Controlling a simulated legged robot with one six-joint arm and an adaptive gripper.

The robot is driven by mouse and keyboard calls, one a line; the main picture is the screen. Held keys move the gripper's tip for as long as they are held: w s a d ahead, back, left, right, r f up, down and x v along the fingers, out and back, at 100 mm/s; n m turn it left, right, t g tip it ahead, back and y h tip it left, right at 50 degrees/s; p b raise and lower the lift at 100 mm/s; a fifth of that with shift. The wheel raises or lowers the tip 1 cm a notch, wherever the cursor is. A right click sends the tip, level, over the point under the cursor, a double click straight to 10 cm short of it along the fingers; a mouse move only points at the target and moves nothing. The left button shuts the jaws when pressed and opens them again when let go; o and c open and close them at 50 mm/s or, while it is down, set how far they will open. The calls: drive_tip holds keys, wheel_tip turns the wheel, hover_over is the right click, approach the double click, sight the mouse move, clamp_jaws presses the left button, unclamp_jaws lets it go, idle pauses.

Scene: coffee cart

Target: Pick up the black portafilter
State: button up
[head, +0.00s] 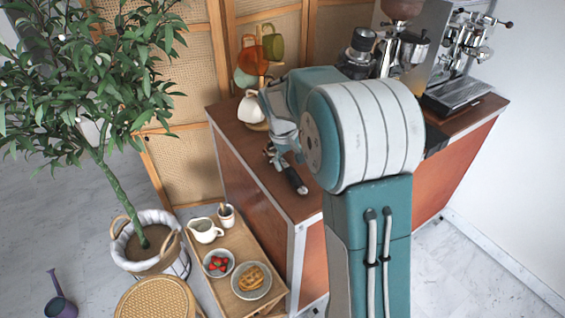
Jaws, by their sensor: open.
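The portafilter lies on the brown cart top near its front left edge. Its black handle (295,181) points toward the front of the cart, and its metal head is partly hidden under my gripper. My gripper (280,148) is open and points down, just above or around the head end of the portafilter. I cannot tell whether the fingers touch it. My teal and white arm covers much of the cart top to the right.
A cup tree with hanging cups (259,54) stands behind my gripper. A grinder (403,45) and an espresso machine (460,75) stand at the back right. Below, a wooden tray (240,238) holds a pitcher and bowls. A potted plant (150,245) stands left.

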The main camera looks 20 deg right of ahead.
sight(293, 175)
drive_tip(key=f, duration=0.2)
drive_tip(key=d+f, duration=0.1)
drive_tip(key=f, duration=0.4)
drive_tip(key=shift+s+d, duration=0.1)
drive_tip(key=shift+d, duration=0.05)
clamp_jaws()
